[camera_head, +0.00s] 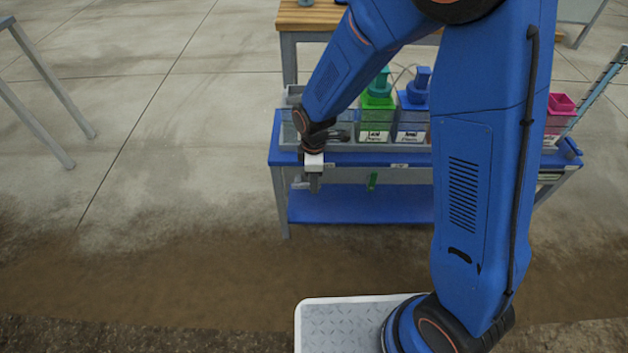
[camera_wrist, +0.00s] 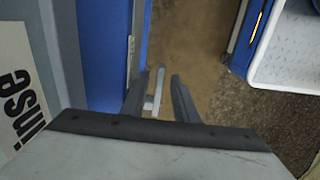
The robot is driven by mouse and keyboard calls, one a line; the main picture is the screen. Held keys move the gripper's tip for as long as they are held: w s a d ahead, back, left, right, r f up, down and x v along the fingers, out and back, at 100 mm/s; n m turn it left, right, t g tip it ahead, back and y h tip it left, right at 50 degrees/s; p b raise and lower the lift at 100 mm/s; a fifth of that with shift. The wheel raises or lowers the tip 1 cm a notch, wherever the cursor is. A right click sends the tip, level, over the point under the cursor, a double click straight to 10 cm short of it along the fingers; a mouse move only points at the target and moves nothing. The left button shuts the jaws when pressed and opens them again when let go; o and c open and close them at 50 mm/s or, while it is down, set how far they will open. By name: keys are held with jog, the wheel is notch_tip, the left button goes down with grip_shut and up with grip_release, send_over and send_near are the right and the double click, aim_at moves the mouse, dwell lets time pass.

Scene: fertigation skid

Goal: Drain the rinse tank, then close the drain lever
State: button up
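My gripper (camera_head: 314,184) is at the front left of the blue skid, pointing down just below its top edge. In the wrist view its two fingers (camera_wrist: 160,88) are spread apart. A pale grey lever (camera_wrist: 157,86), which looks like the drain lever, lies between them, with a gap to the right finger; whether the left finger touches it I cannot tell. A label ending in "inse" (camera_wrist: 20,85) shows at the left of the wrist view, on the rinse tank. The tank is mostly hidden by my arm in the head view, so its water level is not visible.
A green lever (camera_head: 373,181) hangs under the skid's front edge to the right. Green (camera_head: 376,115) and blue (camera_head: 412,118) containers stand in the skid's tray, with a pink one (camera_head: 560,105) farther right. The lower blue shelf (camera_head: 350,205) is bare.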

jog(key=shift+f, duration=0.1)
grip_shut()
dwell(1.4)
